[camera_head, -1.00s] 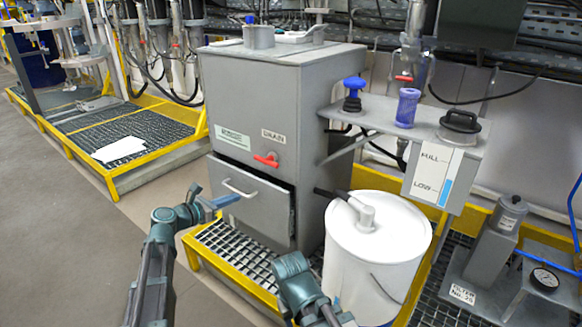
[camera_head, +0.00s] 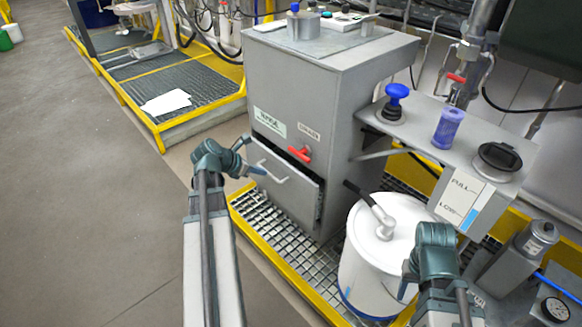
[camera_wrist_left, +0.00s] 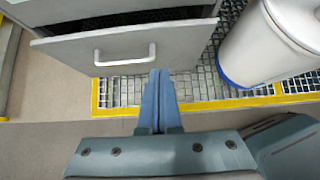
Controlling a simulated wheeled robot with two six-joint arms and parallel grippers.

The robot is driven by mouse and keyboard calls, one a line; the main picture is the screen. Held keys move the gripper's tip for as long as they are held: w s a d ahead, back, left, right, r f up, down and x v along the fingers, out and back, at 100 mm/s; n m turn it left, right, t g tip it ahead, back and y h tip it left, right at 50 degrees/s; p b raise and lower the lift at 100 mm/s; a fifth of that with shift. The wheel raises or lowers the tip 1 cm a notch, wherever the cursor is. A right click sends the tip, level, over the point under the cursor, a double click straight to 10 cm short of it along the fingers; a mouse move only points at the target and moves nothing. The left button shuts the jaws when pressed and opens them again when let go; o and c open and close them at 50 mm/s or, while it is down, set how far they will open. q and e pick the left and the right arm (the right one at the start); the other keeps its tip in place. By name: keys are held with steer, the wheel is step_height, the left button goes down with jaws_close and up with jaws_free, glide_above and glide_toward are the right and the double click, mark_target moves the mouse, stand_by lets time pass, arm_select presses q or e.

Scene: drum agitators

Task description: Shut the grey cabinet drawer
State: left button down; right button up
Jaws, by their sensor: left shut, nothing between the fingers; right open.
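The grey cabinet (camera_head: 300,110) stands in the middle of the head view. Its drawer (camera_head: 297,197) is partly open, with a dark gap above and beside the front. The drawer front (camera_wrist_left: 185,48) also shows in the left wrist view, with a pale bar handle (camera_wrist_left: 125,61). My left gripper (camera_head: 260,171) is shut and empty, in front of the drawer near the handle. In the left wrist view its blue fingers (camera_wrist_left: 159,74) point at the drawer front, right of the handle; I cannot tell if they touch. My right gripper (camera_head: 405,287) is open, in front of the white drum.
The white drum (camera_head: 365,265) stands right of the drawer on a yellow-edged grating (camera_head: 285,245). A shelf (camera_head: 425,150) with blue-topped items juts from the cabinet's right side.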

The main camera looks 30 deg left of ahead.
arm_select(q)
steer(key=shift+w+d+r+b+x, duration=0.1)
steer(key=shift+w+r+b+x, duration=0.25)
steer(key=shift+b+x, duration=1.25)
steer(key=shift+w+d+r+b+x, duration=0.1)
steer(key=shift+w+r+b+x, duration=0.4)
steer(key=shift+x, duration=2.15)
steer(key=shift+w+d+r+b+x, duration=0.1)
steer(key=shift+w+r+b+x, duration=0.1)
steer(key=shift+b+x, duration=1.5)
steer(key=shift+w+d+f+p, duration=0.1)
steer(key=shift+w+f+p, duration=0.2)
steer(key=shift+p, duration=0.15)
steer(key=w, duration=0.2)
steer(key=w+d, duration=0.1)
steer(key=w, duration=0.1)
steer(key=shift+w+d, duration=0.1)
steer(key=shift+w, duration=0.1)
steer(key=shift+r, duration=0.1)
